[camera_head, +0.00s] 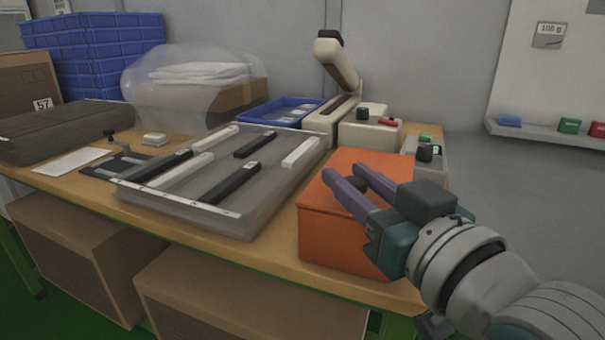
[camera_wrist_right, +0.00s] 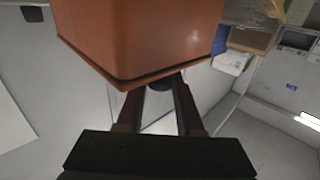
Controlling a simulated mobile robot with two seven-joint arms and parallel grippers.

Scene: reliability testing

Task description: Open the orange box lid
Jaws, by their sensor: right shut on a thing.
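The orange box (camera_head: 338,243) stands at the front right end of the wooden table, and its orange lid (camera_head: 375,160) lies flat on top, looking closed. My right gripper (camera_head: 345,174) reaches in from the right over the lid. Its two purple-grey fingers are shut on a small dark knob (camera_head: 357,184) on the lid, partly hidden by the fingers. In the right wrist view the orange box (camera_wrist_right: 140,35) fills the top, with the fingers (camera_wrist_right: 157,88) on either side of the dark knob. My left gripper is not in view.
A grey tray (camera_head: 250,222) with black and white bars lies left of the box. A beige device (camera_head: 337,115) and a small grey device (camera_head: 430,158) stand behind it. Cardboard boxes (camera_head: 230,295) sit below the table (camera_head: 285,262). The floor at the right is clear.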

